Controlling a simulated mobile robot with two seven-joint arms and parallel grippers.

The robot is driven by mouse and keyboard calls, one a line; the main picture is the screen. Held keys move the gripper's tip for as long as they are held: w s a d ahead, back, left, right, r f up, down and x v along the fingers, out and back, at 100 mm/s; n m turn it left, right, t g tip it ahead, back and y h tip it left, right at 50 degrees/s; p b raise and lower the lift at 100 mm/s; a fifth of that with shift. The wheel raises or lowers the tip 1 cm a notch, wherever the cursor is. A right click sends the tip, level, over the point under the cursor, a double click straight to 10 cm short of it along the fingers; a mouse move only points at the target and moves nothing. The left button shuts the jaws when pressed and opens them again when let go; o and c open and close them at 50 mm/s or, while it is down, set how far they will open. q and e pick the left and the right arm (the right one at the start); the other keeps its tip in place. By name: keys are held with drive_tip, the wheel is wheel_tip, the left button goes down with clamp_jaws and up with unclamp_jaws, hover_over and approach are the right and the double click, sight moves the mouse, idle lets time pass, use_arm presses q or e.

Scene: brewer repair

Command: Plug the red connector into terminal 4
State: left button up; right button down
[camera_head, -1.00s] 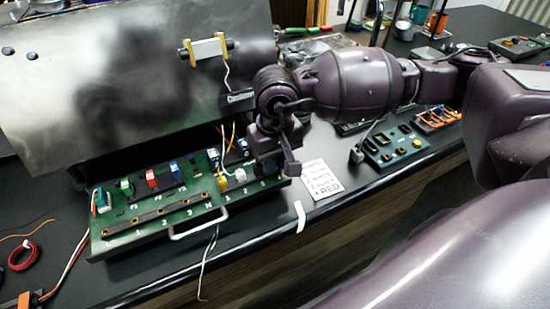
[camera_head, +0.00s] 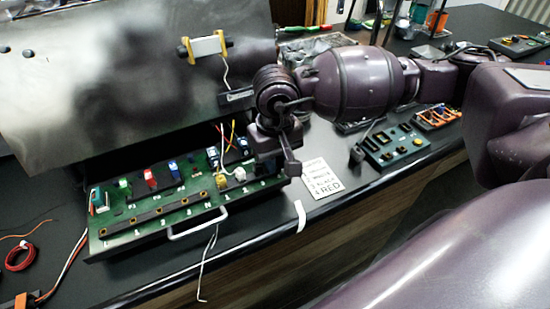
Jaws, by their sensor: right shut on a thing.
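The green terminal board (camera_head: 150,230) lies on the bench with a row of numbered terminals along its front. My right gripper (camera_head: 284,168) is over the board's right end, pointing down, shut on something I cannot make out. The gripper hides that end of the board, and I cannot pick out terminal 4. A red block (camera_head: 150,179) stands on the board between a green block (camera_head: 124,187) and a blue block (camera_head: 174,171). I cannot tell whether it is the red connector. My left gripper is not in view.
A metal panel (camera_head: 120,80) stands open behind the board. A handle (camera_head: 197,226) projects at its front. A printed card (camera_head: 320,178) ending in "4 RED" lies to the right. Beyond it is another green module (camera_head: 398,146). Loose wires (camera_head: 232,132) rise beside my gripper.

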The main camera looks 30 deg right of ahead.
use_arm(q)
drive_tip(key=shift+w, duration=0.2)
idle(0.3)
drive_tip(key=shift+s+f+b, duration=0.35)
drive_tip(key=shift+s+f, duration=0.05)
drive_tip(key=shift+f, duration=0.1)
use_arm(e)
drive_tip(key=shift+f, duration=0.1)
idle(0.3)
drive_tip(key=c, duration=1)
unclamp_jaws()
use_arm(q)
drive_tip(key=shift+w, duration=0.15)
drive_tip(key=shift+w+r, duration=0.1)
use_arm(e)
wheel_tip(320, 180, up, 4)
drive_tip(key=shift+w+f, duration=0.1)
drive_tip(key=shift+f, duration=0.1)
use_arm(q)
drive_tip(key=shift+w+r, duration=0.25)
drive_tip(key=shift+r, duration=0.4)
use_arm(e)
wheel_tip(320, 180, up, 7)
drive_tip(key=shift+r, duration=0.1)
